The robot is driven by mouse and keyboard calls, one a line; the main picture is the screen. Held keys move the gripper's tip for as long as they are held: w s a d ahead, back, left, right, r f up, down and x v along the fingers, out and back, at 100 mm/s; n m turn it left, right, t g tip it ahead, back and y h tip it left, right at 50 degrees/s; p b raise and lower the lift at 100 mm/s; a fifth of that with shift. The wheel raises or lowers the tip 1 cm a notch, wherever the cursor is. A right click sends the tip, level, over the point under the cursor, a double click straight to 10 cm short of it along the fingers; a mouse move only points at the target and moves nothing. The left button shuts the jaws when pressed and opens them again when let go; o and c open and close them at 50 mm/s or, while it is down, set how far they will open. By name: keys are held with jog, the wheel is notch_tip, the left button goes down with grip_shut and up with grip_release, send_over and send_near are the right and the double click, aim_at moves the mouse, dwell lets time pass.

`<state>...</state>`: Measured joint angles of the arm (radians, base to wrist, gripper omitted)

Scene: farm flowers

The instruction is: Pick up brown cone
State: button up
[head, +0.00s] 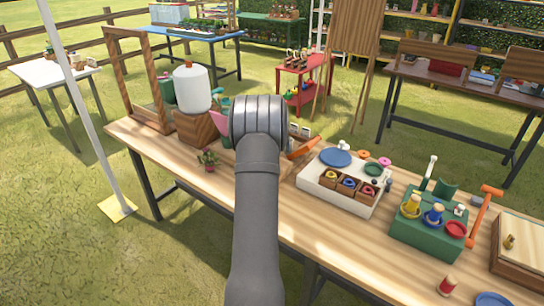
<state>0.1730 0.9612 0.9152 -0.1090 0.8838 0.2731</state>
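I cannot clearly make out a brown cone in the head view. A small gold-brown piece (509,242) stands on the wooden box at the right end of the table, but it is too small to tell its shape. My grey arm reaches from the bottom middle up over the table and hides part of what stands behind it. My gripper does not show; the arm's rounded joint is the farthest part that I see.
A pole (85,125) stands left. The table's front strip is mostly clear.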

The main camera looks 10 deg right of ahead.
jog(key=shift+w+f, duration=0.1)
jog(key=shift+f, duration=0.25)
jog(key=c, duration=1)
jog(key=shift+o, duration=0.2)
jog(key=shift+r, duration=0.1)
